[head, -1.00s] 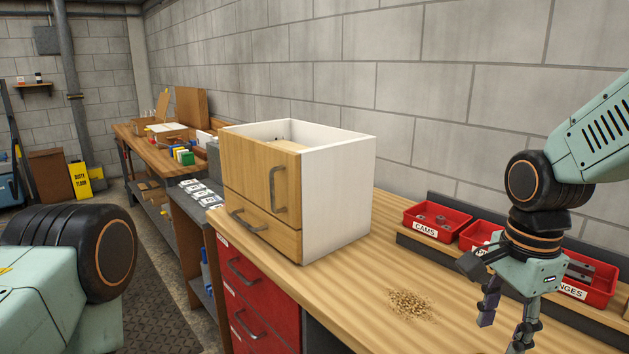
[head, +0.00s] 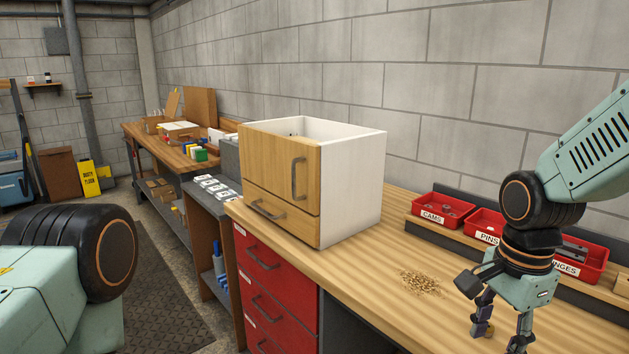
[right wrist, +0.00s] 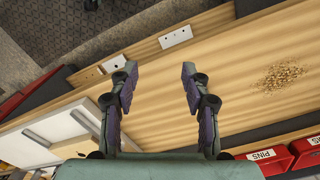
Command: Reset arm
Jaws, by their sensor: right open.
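My right gripper (head: 499,338) hangs pointing down over the right part of the wooden workbench (head: 385,287) in the head view. In the right wrist view my right gripper (right wrist: 158,82) has its two fingers apart with nothing between them, above the bench top. My right arm comes in from the right edge. Part of my left arm shows at the lower left of the head view, but my left gripper is not in view.
A white cabinet with wooden fronts (head: 280,165) stands on the bench. Red bins (head: 443,210) line the back, right of it. A pile of shavings (head: 421,282) lies left of my right gripper. A red drawer unit (head: 277,284) is below. A second bench (head: 160,137) stands farther back.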

